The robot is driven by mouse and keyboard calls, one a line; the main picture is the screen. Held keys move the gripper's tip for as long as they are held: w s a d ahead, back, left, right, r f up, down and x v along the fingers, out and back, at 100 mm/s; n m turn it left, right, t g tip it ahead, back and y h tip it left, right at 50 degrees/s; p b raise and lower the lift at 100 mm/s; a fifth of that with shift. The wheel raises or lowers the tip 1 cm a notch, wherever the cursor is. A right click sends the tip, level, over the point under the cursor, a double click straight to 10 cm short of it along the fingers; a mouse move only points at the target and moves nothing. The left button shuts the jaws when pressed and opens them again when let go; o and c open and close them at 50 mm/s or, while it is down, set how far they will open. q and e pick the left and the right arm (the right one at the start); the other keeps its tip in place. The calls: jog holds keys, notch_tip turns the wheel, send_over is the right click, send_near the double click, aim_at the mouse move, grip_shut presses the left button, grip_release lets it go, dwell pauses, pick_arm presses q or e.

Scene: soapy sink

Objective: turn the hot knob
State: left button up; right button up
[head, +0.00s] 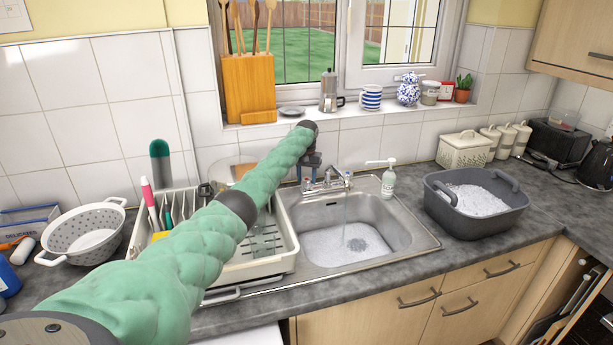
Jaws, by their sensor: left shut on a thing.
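The chrome tap (328,183) stands at the back edge of the steel sink (425,240). A thin stream of water appears to fall from its spout into the basin. My left arm, in a green quilted sleeve, reaches across the dish rack to the tap. My left gripper (310,178) points down at the tap's left side and is shut on the hot knob there. The fingers mostly hide that knob. The other knob (347,176) shows at the tap's right side. My right gripper is out of view.
A white dish rack (280,265) stands left of the sink under my arm, with a colander (85,235) further left. A soap bottle (388,180) is right of the tap. A grey tub of suds (470,230) stands right of the sink.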

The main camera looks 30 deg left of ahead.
aim_at(307, 179)
pick_arm(q)
jog(key=shift+w+r, duration=0.1)
jog(key=shift+r, duration=0.1)
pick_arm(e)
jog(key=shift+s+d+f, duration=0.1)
pick_arm(q)
jog(key=o, duration=1)
jog(key=shift+f, duration=0.1)
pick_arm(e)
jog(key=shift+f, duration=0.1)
pick_arm(q)
jog(key=shift+r+b, duration=0.3)
jog(key=shift+r, duration=0.1)
notch_tip(307, 179, up, 5)
jog(key=shift+r+b, duration=0.2)
jog(key=shift+b, duration=0.85)
jog(key=shift+r, duration=0.8)
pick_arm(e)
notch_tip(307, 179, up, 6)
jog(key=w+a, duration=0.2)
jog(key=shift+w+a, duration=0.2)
